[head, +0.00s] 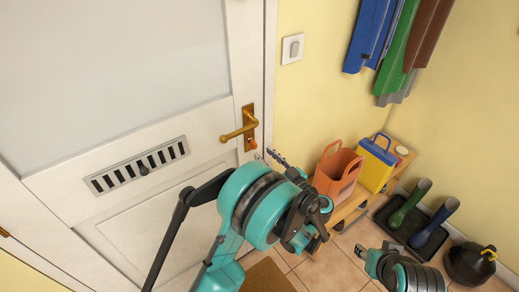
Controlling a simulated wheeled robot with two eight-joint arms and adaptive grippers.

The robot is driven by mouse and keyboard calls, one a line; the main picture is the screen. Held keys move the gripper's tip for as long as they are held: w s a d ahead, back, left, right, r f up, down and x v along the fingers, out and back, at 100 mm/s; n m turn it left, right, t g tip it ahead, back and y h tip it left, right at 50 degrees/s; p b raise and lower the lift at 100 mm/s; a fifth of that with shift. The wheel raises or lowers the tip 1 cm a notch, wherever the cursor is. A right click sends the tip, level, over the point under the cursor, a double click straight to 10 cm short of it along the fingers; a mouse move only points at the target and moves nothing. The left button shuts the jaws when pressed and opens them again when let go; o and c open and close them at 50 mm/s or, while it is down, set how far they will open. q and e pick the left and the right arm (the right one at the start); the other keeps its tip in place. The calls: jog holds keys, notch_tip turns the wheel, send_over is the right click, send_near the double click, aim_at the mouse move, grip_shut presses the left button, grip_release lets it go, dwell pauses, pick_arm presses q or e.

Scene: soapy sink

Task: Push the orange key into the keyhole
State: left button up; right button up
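The orange key (252,144) is a small orange-red spot at the lower part of the brass lock plate (248,112) on the white door, just under the brass handle. The keyhole itself is too small to make out, and I cannot tell how deep the key sits in it. My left gripper (279,159) is dark and lies just right of the key, over the door frame's edge, partly hidden by my own teal arm. I cannot tell whether its fingers are apart.
A wooden bench (350,207) by the right wall holds an orange bag (337,173) and a blue-and-yellow box (376,164). Boots (430,229) stand on a dark tray beyond it. Coats (393,48) hang above. A light switch (292,48) is right of the door.

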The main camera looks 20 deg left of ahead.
pick_arm(q)
jog(key=v, duration=0.6)
dwell(0.3)
jog(key=s+a+m+g+h, duration=0.4)
jog(key=s+a+m+h, duration=0.25)
jog(key=a, duration=0.35)
jog(key=s+d+m+h, duration=0.3)
jog(key=s+h, duration=0.5)
jog(key=s, duration=0.6)
jog(key=shift+m, duration=0.45)
